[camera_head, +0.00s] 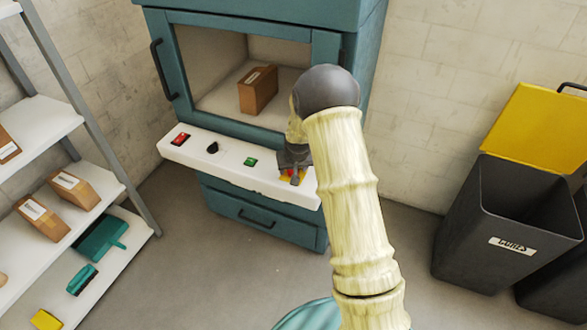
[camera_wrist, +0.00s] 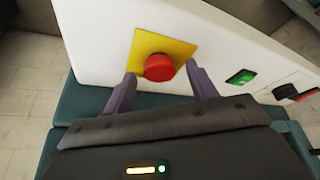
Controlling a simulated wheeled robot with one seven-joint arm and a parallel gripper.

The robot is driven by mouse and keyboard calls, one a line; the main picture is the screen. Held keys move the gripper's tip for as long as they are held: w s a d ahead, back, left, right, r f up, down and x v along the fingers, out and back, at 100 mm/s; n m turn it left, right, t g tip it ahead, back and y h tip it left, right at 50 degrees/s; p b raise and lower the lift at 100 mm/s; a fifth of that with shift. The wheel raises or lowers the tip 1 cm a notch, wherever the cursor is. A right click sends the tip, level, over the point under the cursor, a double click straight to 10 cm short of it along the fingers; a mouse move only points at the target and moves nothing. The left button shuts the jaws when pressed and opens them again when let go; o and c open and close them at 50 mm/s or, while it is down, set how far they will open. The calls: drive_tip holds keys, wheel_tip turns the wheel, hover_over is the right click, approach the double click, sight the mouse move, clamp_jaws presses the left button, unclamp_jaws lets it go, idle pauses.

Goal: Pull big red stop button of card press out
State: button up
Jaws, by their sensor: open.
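The big red stop button (camera_wrist: 159,67) sits on a yellow square plate (camera_wrist: 177,46) on the white control panel (camera_wrist: 230,35) in the wrist view. My gripper (camera_wrist: 160,88) is open, with one finger on each side of the button, its fingertips close to the panel. I cannot tell whether the fingers touch the button. In the head view the card press (camera_head: 228,131) is a teal cabinet with the white panel on its front. My gripper (camera_head: 293,178) is at the panel's right end there and hides most of the button and its yellow plate.
The panel also carries a red switch (camera_head: 180,139), a black knob (camera_head: 212,148) and a green switch (camera_head: 250,161). A brown box (camera_head: 258,90) stands inside the press. Shelves (camera_head: 100,190) stand at left and a dark bin (camera_head: 500,240) at right. Floor in front is clear.

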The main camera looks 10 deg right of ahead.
clamp_jaws()
drive_tip(key=shift+r+p, duration=0.4)
drive_tip(key=shift+r, duration=0.15)
drive_tip(key=shift+w, duration=0.1)
unclamp_jaws()
drive_tip(key=shift+r, duration=0.1)
drive_tip(key=v, duration=1.7)
drive_tip(key=shift+p, duration=0.45)
drive_tip(key=shift+r, duration=0.15)
